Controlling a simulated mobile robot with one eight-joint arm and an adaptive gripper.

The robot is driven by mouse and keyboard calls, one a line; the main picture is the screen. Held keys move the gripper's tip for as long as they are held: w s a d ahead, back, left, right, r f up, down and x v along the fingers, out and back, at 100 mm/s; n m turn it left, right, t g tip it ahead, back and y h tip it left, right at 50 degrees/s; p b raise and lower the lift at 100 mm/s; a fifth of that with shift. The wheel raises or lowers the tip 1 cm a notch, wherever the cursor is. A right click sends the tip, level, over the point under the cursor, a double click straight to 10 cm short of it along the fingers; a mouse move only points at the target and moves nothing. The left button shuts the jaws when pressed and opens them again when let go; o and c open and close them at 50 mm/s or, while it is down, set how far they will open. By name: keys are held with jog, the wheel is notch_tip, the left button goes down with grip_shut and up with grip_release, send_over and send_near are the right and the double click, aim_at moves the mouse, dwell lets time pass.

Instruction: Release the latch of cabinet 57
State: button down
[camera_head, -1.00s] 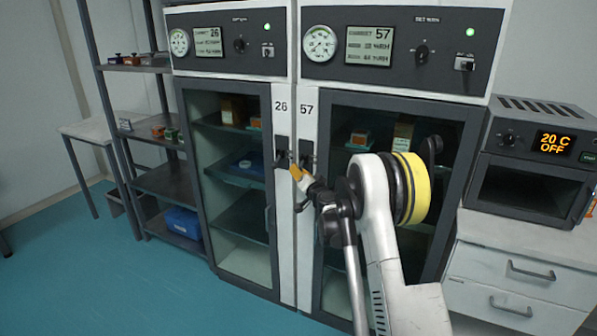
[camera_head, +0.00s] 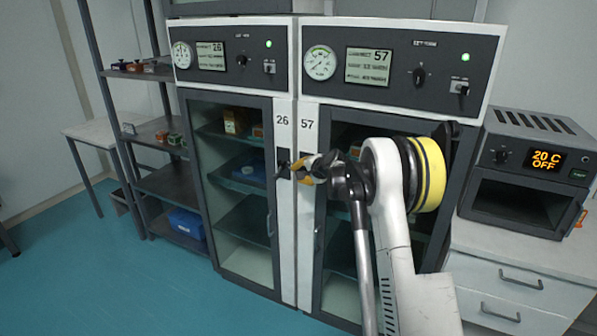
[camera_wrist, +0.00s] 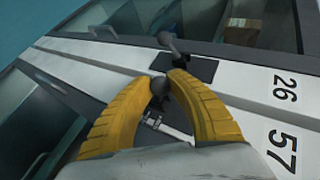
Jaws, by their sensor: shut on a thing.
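Cabinet 57 (camera_head: 385,70) has a dark panel with a gauge and display, and a dark-framed glass door. Its white strip bears the number 57 (camera_wrist: 281,150). My gripper (camera_head: 294,168) is at the latch height on this strip. In the wrist view, my yellow fingers (camera_wrist: 164,80) are closed around the dark knob of the cabinet 57 latch (camera_wrist: 159,88). The latch's base is partly hidden behind the fingers. The latch of cabinet 26 (camera_wrist: 172,43) stands just beyond the fingertips, on its dark plate.
Cabinet 26 (camera_head: 228,60) adjoins on the left, with a glass door. An oven (camera_head: 535,150) reading 20 C OFF sits on a white drawer unit (camera_head: 520,275) at the right. A shelf rack (camera_head: 165,180) stands at the left. The blue floor in front is clear.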

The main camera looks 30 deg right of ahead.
jog(key=shift+w+d+r+m+g+y+p, duration=0.1)
jog(key=shift+d+r+m+g+y+p, duration=0.1)
jog(key=shift+r+m+g+y+p, duration=0.4)
jog(key=shift+f, duration=0.1)
jog(key=c, duration=1.2)
grip_release()
jog(key=v, duration=1.2)
jog(key=shift+w, duration=0.1)
